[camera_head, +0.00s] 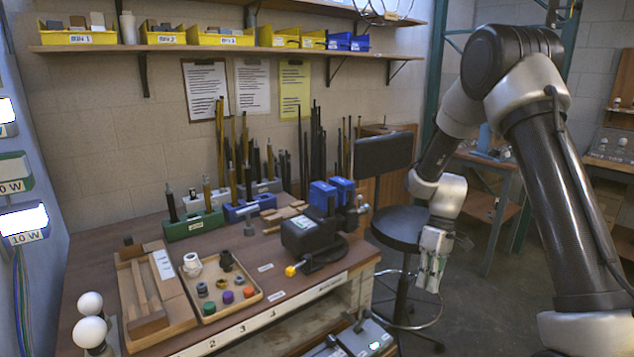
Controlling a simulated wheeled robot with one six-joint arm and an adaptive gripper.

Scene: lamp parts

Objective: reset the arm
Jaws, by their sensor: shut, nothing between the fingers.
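My gripper (430,278) hangs at the end of my bent arm, right of the workbench (230,262) and in front of the black stool. It points down, its fingers are together, and nothing shows between them. It is apart from the bench and from the things on it.
A black machine (308,236) stands at the bench's right end. A parts tray (262,292), a wooden tray (190,322) and white bulbs (90,331) lie nearer left. A black stool (400,222) stands behind my gripper. Open floor (490,310) lies to the right.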

